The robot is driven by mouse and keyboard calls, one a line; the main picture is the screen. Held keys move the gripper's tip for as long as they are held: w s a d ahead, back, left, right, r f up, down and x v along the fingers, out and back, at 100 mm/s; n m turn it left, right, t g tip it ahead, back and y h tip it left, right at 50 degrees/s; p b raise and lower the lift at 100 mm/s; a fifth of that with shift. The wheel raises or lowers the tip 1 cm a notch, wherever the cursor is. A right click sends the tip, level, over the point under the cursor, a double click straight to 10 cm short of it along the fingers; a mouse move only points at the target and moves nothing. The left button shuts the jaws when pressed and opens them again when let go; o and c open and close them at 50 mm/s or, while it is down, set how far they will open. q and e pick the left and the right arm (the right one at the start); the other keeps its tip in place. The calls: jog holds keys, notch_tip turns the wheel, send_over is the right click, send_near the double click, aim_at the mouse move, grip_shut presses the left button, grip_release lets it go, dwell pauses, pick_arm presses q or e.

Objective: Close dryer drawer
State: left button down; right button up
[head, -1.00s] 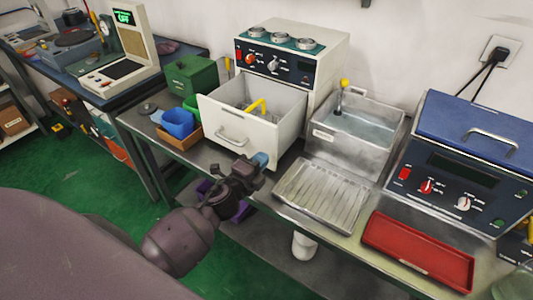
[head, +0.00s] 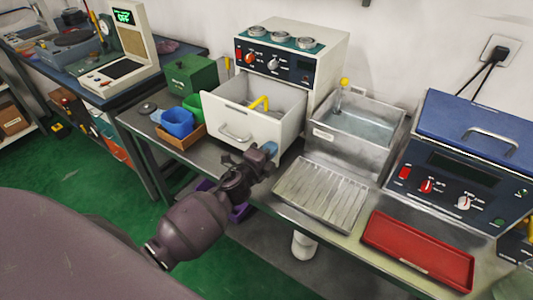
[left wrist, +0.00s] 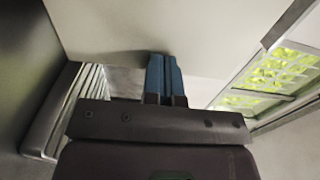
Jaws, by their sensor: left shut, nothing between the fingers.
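The dryer (head: 290,85) is a cream machine with a dark control panel, at the back of the bench. My left gripper (head: 268,150) is shut and empty at the lower right of the drawer front. In the left wrist view its blue fingertips (left wrist: 165,75) are together against or very near a pale flat panel (left wrist: 190,30), seemingly the drawer front; I cannot tell whether they touch. My right gripper is not in view.
Blue (head: 178,122) and green bins stand left of the drawer. Right of it are a metal water basin (head: 355,125), a ribbed metal tray (head: 320,195), a red tray (head: 418,250) and a blue-lidded machine (head: 470,130). The bench's front edge runs below my gripper.

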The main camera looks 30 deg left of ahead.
aim_at(300, 119)
pick_arm(q)
jog(key=w+b, duration=0.1)
jog(key=w, duration=0.4)
jog(key=w+d+b, duration=0.1)
jog(key=w+b, duration=0.1)
jog(key=w, duration=0.4)
jog(key=w+b, duration=0.1)
jog(key=w, duration=0.5)
jog(key=shift+d+f, duration=0.2)
jog(key=shift+w+b, duration=0.3)
jog(key=shift+w, duration=0.05)
jog(key=shift+w+r, duration=0.15)
jog(key=shift+r, duration=0.35)
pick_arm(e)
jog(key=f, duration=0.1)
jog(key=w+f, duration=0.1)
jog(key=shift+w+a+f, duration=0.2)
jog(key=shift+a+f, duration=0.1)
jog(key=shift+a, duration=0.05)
